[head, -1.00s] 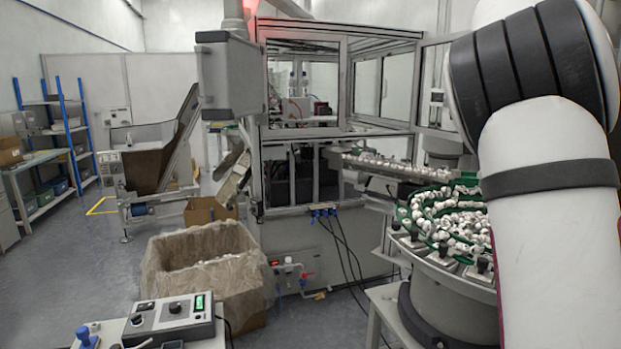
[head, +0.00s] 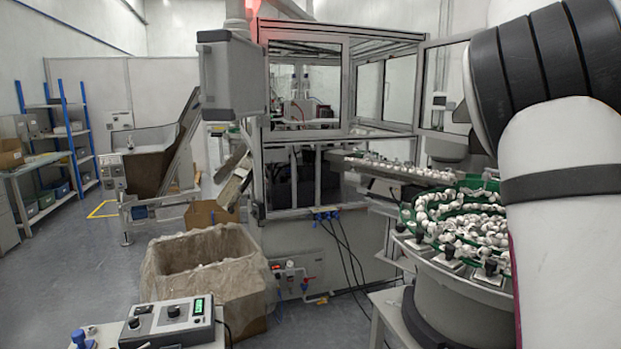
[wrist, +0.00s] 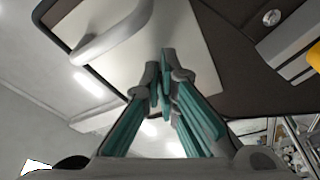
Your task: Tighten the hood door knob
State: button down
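My gripper (wrist: 165,75) shows in the wrist view with teal fingers and grey tips. The tips lie close together in the picture; I cannot tell whether they are apart or touching. No object shows clearly between them. Beyond them is a pale panel with a dark border (wrist: 185,25), carrying a curved grey handle (wrist: 112,30). The hood door knob cannot be made out in either view. In the head view, a framed glazed door (head: 437,85) stands open at the right of the machine's enclosure (head: 340,90). My arm hides the area right of it, and my gripper is not seen there.
A bowl feeder (head: 465,225) full of small white parts stands close to my arm at the right. A lined bin (head: 205,265) stands on the floor in front of the machine. A control box (head: 165,320) lies on a near table. Floor is clear at the left.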

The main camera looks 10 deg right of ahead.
jog(key=shift+s+d+f+b, duration=0.25)
jog(key=shift+s+f+b, duration=0.15)
jog(key=shift+b, duration=0.3)
dwell(0.3)
jog(key=a+b, duration=0.5)
jog(key=a, duration=0.1)
jog(key=shift+s, duration=0.15)
jog(key=shift+r, duration=0.1)
